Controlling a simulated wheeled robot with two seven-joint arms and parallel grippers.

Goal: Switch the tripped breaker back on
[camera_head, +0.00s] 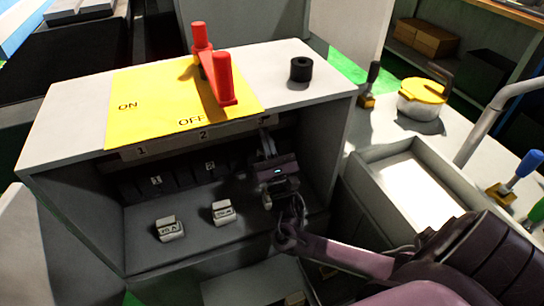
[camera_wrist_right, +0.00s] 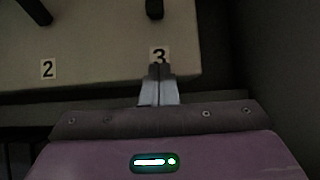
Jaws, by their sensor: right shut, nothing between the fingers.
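In the right wrist view, tag 2 (camera_wrist_right: 48,69) and tag 3 (camera_wrist_right: 159,55) sit on a pale panel. A slanted dark lever (camera_wrist_right: 36,11) shows above tag 2 and a short upright one (camera_wrist_right: 154,9) above tag 3, both cut by the frame. My right gripper (camera_wrist_right: 160,70) is shut and empty, its tips overlapping the lower part of tag 3. In the head view it (camera_head: 266,145) is inside the cabinet's right side. Contact cannot be told.
A red handle (camera_head: 222,78) stands on the yellow ON/OFF plate (camera_head: 140,90). A black cylinder (camera_head: 301,69) stands on the cabinet top. Two small pale blocks (camera_head: 170,229) (camera_head: 222,213) lie on the cabinet floor, left of my right arm. An open tray (camera_head: 375,195) is to the right.

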